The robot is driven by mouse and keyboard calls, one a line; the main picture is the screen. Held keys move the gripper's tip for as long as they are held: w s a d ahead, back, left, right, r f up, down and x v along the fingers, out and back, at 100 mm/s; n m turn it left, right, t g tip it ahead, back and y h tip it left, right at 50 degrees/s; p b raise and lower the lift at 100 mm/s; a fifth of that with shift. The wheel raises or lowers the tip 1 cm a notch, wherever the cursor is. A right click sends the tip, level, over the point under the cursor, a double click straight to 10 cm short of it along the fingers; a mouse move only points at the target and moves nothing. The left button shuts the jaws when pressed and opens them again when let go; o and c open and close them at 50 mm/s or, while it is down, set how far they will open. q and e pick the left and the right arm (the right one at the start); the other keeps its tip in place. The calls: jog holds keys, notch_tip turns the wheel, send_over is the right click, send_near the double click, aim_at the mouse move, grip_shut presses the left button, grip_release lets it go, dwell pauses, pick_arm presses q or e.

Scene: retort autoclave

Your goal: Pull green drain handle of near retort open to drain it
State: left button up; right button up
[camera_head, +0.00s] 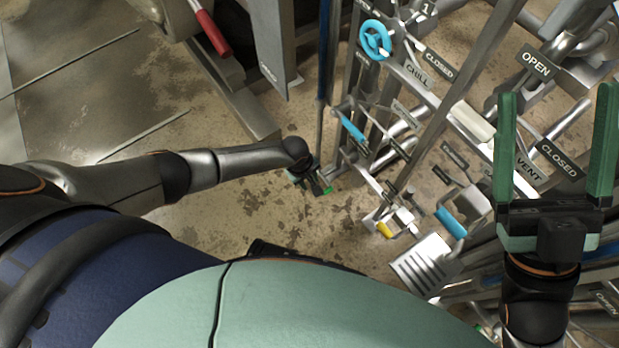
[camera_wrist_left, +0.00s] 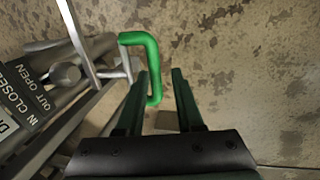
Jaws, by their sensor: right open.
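The green drain handle (camera_wrist_left: 146,42) is a bent bar on the near retort's pipework in the left wrist view. My left gripper (camera_wrist_left: 164,76) is open. The handle's lower part appears between its fingertips, closer to the left finger; I cannot tell whether they touch. In the head view the left gripper (camera_head: 316,181) is low by the pipework, and only a small green bit of the handle (camera_head: 327,190) shows beside it. My right gripper (camera_head: 556,125) is open and empty at the right, fingers pointing up in the picture.
A label with IN CLOSED and OUT OPEN (camera_wrist_left: 22,95) is left of the handle. A blue valve wheel (camera_head: 375,40), blue handles (camera_head: 451,223) and a yellow handle (camera_head: 384,229) crowd the pipework. Bare stained floor (camera_head: 240,215) lies left of it.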

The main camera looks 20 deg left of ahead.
notch_tip(320, 180, up, 6)
jog(key=n+p, duration=0.1)
jog(key=p, duration=0.5)
pick_arm(q)
notch_tip(320, 180, up, 12)
jog(key=s+a, duration=0.1)
jog(key=s, duration=0.1)
jog(key=shift+a+p, duration=0.2)
jog(key=shift+p, duration=0.2)
pick_arm(e)
jog(key=shift+w+d+f+m+h, duration=0.25)
jog(key=shift+w+f+m+h, duration=0.5)
jog(key=shift+f+h, duration=0.15)
jog(key=shift+w+d+f+m+h, duration=0.25)
jog(key=shift+w+f+m+h, duration=0.45)
jog(key=shift+f+h, duration=0.2)
pick_arm(q)
jog(key=shift+r, duration=0.1)
pick_arm(e)
jog(key=shift+r, duration=0.1)
